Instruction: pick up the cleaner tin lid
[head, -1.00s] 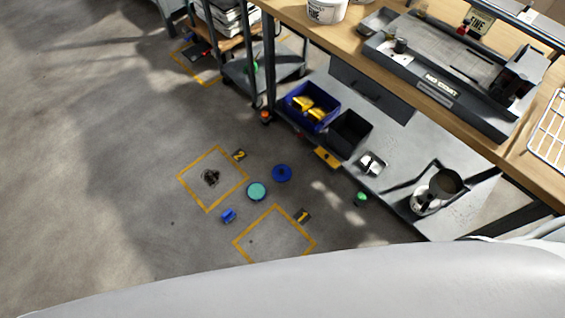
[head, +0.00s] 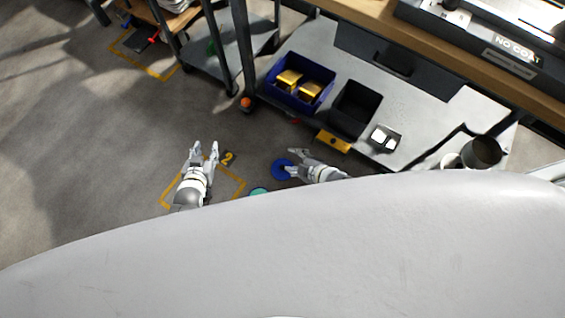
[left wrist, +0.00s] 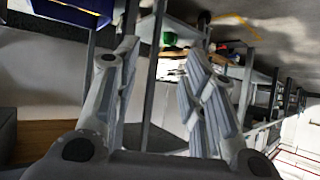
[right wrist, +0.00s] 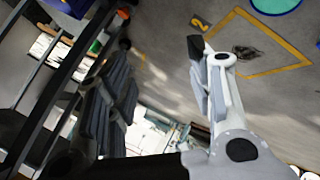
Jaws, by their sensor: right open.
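Two round flat discs lie on the floor: a blue disc (head: 281,169) and a teal disc (head: 258,191). I cannot tell which is the cleaner tin lid. In the head view the teal disc is mostly hidden by my pale body; it also shows at the top of the right wrist view (right wrist: 276,4). My right gripper (head: 291,160) is open and empty. In the head view it overlaps the right part of the blue disc; its height above the floor is unclear. My left gripper (head: 203,148) is open and empty, over the yellow floor square marked 2.
A workbench with a low grey shelf (head: 420,130) stands at the right. The shelf holds a blue bin (head: 272,88) with yellow items and a black bin (head: 354,108). A trolley (head: 225,62) stands behind. The floor at left is clear.

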